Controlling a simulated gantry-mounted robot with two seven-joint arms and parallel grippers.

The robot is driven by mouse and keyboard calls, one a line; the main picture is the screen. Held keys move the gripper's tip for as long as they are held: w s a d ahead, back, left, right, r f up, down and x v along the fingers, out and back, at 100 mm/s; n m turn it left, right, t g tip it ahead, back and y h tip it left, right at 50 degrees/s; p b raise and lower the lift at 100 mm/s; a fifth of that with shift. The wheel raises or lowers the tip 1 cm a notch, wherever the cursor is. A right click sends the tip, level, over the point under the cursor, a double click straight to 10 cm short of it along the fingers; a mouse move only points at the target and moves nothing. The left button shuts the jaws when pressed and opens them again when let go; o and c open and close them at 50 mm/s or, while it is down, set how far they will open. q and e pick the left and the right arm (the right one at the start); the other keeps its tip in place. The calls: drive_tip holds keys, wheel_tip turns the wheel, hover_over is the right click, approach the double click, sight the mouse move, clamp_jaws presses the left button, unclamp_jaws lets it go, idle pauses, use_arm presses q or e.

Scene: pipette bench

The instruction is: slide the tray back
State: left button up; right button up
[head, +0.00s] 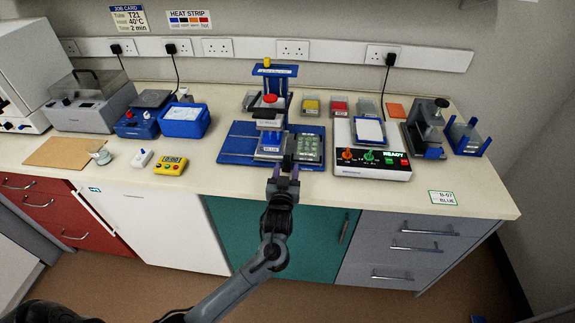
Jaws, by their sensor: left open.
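A blue press-like stand (275,85) with a yellow knob on top and a red knob below rises at the middle of the bench. In front of it, a small blue tray piece with a pale label (270,146) sits on a wide blue base plate (235,143). A grey-green plate (308,147) lies at the right of the base plate. My left gripper (284,172) is open at the front edge of the base plate, just in front of the tray piece. Its fingers partly cover that edge; I cannot tell whether they touch anything. My right gripper is not in view.
A white control box (372,172) with knobs and a lit READY sign stands right of the base plate. A yellow timer (171,166) and a blue tub (185,120) stand left. The bench front right is clear apart from a flat label card (442,198).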

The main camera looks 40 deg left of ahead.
use_arm(q)
drive_tip(key=v, duration=0.8)
drive_tip(key=shift+d+p, duration=0.2)
drive_tip(key=shift+p, duration=0.2)
drive_tip(key=shift+f, duration=0.1)
drive_tip(key=s+d+f+m+h, duration=0.1)
drive_tip(key=s+f+m+h, duration=0.1)
drive_tip(key=s+f, duration=0.45)
drive_tip(key=s+d+f+m+g+h, duration=0.3)
drive_tip(key=s+d+m+g+h, duration=0.55)
drive_tip(key=s+d, duration=0.75)
wheel_tip(320, 180, up, 33)
drive_tip(key=s+n+g+p, duration=0.1)
drive_tip(key=s+g+p, duration=0.1)
drive_tip(key=p, duration=3.1)
drive_tip(key=shift+s+a+p, duration=0.3)
drive_tip(key=shift+a, duration=0.15)
